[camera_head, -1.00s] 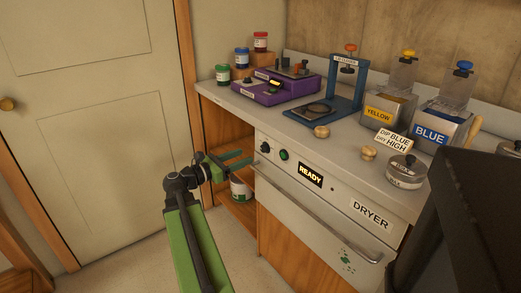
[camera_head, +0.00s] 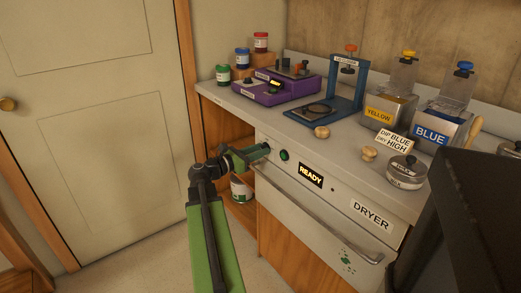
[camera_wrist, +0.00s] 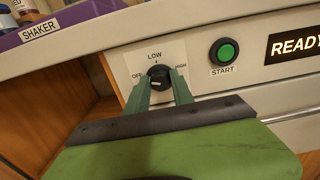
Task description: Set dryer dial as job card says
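The dryer (camera_head: 340,214) has a black dial (camera_wrist: 158,77) at its upper left, marked OFF on the left, LOW on top and HIGH on the right. My gripper (camera_wrist: 159,84) is at the dial, with one green finger on each side. I cannot tell whether the fingers press on it or stand just clear. A small pale mark shows low on the dial's face, but I cannot read the setting surely. In the head view my gripper (camera_head: 258,153) partly hides the dial. The job card (camera_head: 393,140) on the counter reads "DIP BLUE DRY HIGH".
A green START button (camera_wrist: 225,51) and a lit READY display (camera_head: 311,175) are right of the dial. A purple shaker (camera_head: 268,94), blue press (camera_head: 340,95), YELLOW tank (camera_head: 386,113) and BLUE tank (camera_head: 437,132) stand on the counter. Open shelves (camera_wrist: 60,115) lie left of the dryer.

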